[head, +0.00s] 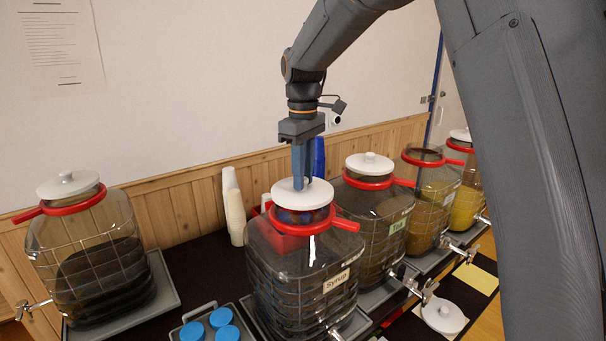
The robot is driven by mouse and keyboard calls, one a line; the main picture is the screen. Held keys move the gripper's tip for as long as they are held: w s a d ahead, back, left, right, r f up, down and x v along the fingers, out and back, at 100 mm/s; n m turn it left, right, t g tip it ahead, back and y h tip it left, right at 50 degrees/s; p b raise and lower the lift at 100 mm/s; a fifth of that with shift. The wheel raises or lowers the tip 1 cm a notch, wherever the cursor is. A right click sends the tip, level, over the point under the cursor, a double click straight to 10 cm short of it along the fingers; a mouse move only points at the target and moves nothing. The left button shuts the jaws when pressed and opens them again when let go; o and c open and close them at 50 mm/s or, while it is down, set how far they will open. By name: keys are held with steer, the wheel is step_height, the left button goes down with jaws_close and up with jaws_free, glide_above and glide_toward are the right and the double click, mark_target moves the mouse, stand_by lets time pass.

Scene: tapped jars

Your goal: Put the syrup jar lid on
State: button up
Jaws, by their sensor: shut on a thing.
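The syrup jar (292,268) is a clear, ribbed jar with a "Syrup" label and a red collar around its neck, standing at the front middle. My gripper (303,180) points straight down above it and is shut on the white round lid (288,190), by its top. The knob is hidden between the fingers. The lid is level and over the jar's mouth, covering it from this view. I cannot tell whether it rests on the rim or hangs just above it.
Lidded jars stand at left (95,265) and right (372,225). Behind the right one is a jar without a lid (425,195). Another white lid (443,315) lies on the table at right. Blue-capped items (221,317) sit in a front tray; stacked cups (234,208) stand behind.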

steer(key=shift+f+b, duration=0.35)
steer(key=shift+f, duration=0.6)
stand_by(0.6)
stand_by(0.4)
steer(key=o, duration=1.1)
steer(key=shift+o, duration=0.2)
steer(key=shift+r, duration=0.1)
steer(key=shift+r+b, duration=1.45)
steer(key=shift+r, duration=2.35)
